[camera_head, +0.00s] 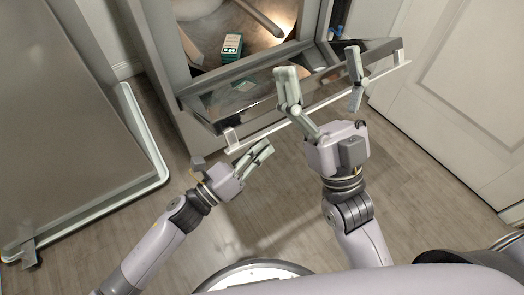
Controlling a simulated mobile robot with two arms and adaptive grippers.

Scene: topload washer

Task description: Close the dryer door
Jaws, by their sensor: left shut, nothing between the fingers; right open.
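The door (240,92) has a dark frame and a glass pane. It hangs open at the front of a lit appliance (162,50), tilted out toward me. A pale bar handle (262,128) runs along its near edge. My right gripper (321,64) is open, with its two fingers spread apart over the near edge and handle of the door. I cannot tell whether they touch it. My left gripper (265,148) is shut and empty, just on my side of the handle's left end. Part of the door is hidden behind the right gripper.
A teal box (231,46) is by the opening of the lit interior. A large grey panel (75,120) with a pale bar along its edge stands at the left. A white panelled door (470,80) is at the right.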

